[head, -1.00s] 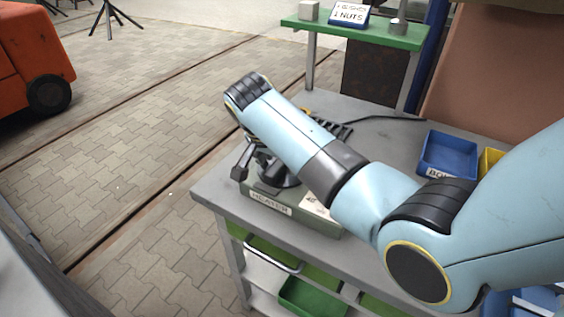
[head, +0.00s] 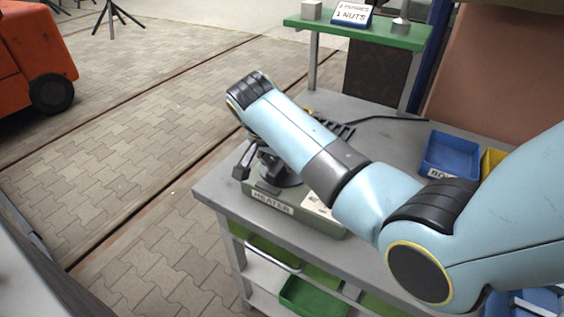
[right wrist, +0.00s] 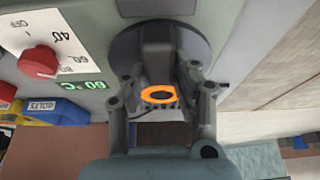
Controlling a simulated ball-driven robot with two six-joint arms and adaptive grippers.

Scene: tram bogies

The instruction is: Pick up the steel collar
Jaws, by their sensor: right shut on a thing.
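My right gripper (head: 258,160) is over the heater (head: 275,203), a grey-green box on the bench. In the right wrist view the gripper (right wrist: 163,82) has its two fingers on either side of a dark grey raised piece on a round dark base, which looks like the steel collar (right wrist: 158,45). The gripper is shut on it. An orange ring (right wrist: 158,95) shows between the fingers; what it belongs to is unclear. In the head view my forearm and the gripper hide most of the collar. My left gripper is not in view.
The heater has a red knob (right wrist: 39,62) and a green 60 °C display. A blue bin (head: 450,154) and a yellow bin (head: 492,161) stand right on the bench. A green shelf (head: 375,32) stands behind. A black cable (head: 385,118) lies on the bench. Paved floor is left.

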